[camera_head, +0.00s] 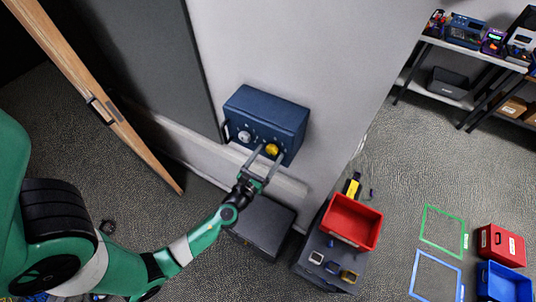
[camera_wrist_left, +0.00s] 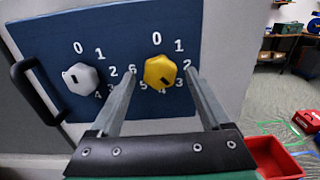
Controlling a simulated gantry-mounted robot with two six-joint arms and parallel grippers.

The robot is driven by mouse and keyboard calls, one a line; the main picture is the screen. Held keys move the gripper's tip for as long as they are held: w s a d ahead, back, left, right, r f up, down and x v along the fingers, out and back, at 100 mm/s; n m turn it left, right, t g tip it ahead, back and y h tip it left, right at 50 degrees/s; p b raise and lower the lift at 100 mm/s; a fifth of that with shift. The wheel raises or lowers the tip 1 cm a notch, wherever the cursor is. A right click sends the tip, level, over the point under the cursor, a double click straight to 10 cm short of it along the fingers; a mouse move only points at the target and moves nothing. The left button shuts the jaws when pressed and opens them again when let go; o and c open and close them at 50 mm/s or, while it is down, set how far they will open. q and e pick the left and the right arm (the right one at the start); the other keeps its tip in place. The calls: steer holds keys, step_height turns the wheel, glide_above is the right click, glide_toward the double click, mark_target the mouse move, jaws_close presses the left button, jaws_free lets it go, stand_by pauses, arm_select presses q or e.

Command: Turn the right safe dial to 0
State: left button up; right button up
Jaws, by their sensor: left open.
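The blue safe (camera_head: 262,112) is on the pale wall, with a silver dial (camera_head: 244,136) on the left and a yellow dial (camera_head: 272,149) on the right. In the left wrist view the yellow dial (camera_wrist_left: 158,72) has white numbers around it, with 0 at the top. Its dark mark sits at the lower right, roughly toward 3. My left gripper (camera_head: 268,154) is open, with one finger on each side of the yellow dial. I cannot tell whether the fingers touch it. The silver dial (camera_wrist_left: 78,78) is left of the fingers. My right gripper is out of view.
A dark safe handle (camera_wrist_left: 38,90) is at the left of the safe front. A dark box (camera_head: 263,226) stands below the safe. A red bin (camera_head: 352,221) sits to the lower right. An open wooden door (camera_head: 95,95) is at the left.

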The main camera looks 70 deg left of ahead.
arm_select(q)
jaws_close()
stand_by(0.5)
